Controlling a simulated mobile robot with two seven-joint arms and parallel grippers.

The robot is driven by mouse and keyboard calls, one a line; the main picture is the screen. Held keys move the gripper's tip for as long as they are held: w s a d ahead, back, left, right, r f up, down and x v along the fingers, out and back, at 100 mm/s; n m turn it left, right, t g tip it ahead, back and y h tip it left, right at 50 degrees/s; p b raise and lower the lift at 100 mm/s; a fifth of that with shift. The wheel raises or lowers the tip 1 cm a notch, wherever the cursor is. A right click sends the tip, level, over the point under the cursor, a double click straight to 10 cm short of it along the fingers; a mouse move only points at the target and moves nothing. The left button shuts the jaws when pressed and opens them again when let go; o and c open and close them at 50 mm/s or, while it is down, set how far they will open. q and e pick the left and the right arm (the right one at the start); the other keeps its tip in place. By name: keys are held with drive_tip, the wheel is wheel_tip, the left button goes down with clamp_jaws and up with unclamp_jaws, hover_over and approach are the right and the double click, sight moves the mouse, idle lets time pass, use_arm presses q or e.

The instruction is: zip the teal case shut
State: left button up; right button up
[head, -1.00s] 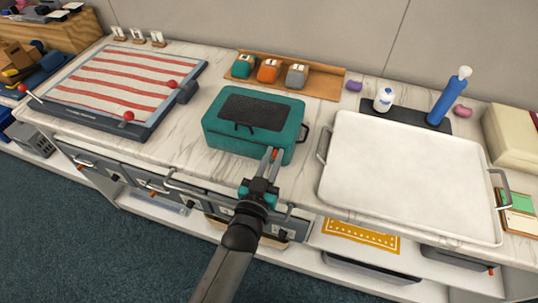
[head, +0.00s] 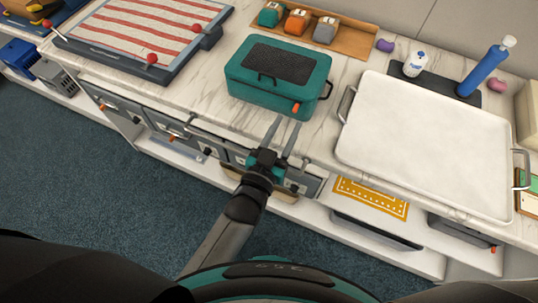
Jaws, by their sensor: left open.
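The teal case (head: 262,92) sits on the marble counter, with a dark panel on its lid and a dark handle on its right side. The lid is down on the body. An orange zipper pull (head: 296,107) shows on the case's front face near the right corner. My left gripper (head: 285,128) is open and empty, its two fingers just in front of the case's lower front edge and apart from the pull. Whether the zip is fully closed is too small to tell. My right gripper is not in view.
A large white tray (head: 425,140) with metal handles stands right of the case. A striped board (head: 140,30) lies to the left. Teal, orange and grey items sit on a brown mat (head: 352,40) behind. Drawers line the counter's front below my gripper.

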use_arm(q)
drive_tip(key=v, duration=1)
drive_tip(key=s+a+f+g+y+b, duration=0.1)
drive_tip(key=s+a+f+g, duration=0.15)
drive_tip(key=f, duration=0.65)
drive_tip(key=s+a+f+g+y, duration=0.1)
drive_tip(key=s+a+f+g, duration=0.15)
drive_tip(key=f, duration=0.55)
drive_tip(key=s+a+f+g+y+b, duration=0.1)
drive_tip(key=s+f+g, duration=0.2)
drive_tip(key=f, duration=0.6)
drive_tip(key=s+a+f+g+y+b, duration=0.1)
drive_tip(key=s+a+f+g, duration=0.3)
drive_tip(key=s+f, duration=0.3)
drive_tip(key=s+a+f+n+g+y, duration=0.1)
drive_tip(key=s+a+f+g, duration=0.3)
drive_tip(key=s, duration=0.7)
wheel_tip(320, 180, down, 3)
drive_tip(key=shift+s+a+f+n+y+b, duration=0.15)
drive_tip(key=shift+a+n+y+b, duration=0.2)
drive_tip(key=shift+a+y, duration=0.45)
